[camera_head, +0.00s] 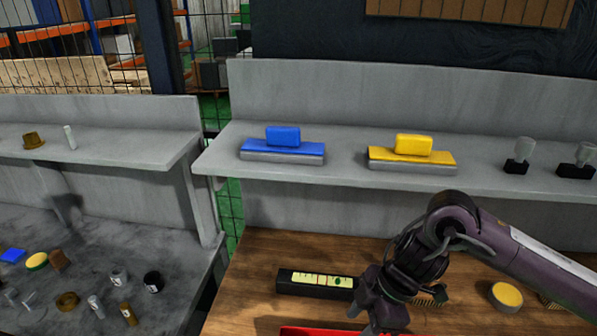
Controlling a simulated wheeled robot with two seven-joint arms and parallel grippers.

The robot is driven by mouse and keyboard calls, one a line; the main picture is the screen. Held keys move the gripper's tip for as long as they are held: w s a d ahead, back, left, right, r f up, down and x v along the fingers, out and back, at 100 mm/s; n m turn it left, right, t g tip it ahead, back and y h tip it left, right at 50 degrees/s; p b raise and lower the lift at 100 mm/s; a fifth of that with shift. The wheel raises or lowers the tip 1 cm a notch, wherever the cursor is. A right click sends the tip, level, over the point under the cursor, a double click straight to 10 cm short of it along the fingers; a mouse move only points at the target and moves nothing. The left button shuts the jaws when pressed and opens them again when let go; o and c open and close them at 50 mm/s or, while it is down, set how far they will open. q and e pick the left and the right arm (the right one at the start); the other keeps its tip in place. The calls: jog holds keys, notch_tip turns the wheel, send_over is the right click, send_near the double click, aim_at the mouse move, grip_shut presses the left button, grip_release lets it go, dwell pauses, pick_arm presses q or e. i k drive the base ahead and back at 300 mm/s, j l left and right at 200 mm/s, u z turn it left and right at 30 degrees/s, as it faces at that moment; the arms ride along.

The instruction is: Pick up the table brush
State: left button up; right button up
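A brown bristled thing (432,297), which looks like a brush, lies on the wooden table just right of my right gripper and is partly hidden behind it. Another brown bristly piece (552,303) shows at the right, partly hidden by my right arm. I cannot tell for sure which is the table brush. My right gripper (370,322) points down low over the table, beside the black box. Its fingertips are not clear, so I cannot tell whether it is open or holds anything. My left gripper is out of view.
A black box with a yellow-green label (315,282), a red tray edge (310,331) and a yellow-topped round tin (506,296) are on the wooden table (260,262). The grey shelf (345,188) above holds blue and yellow blocks. Small items clutter the left grey bench.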

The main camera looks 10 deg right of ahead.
aim_at(423, 298)
jog(key=k, duration=1.5)
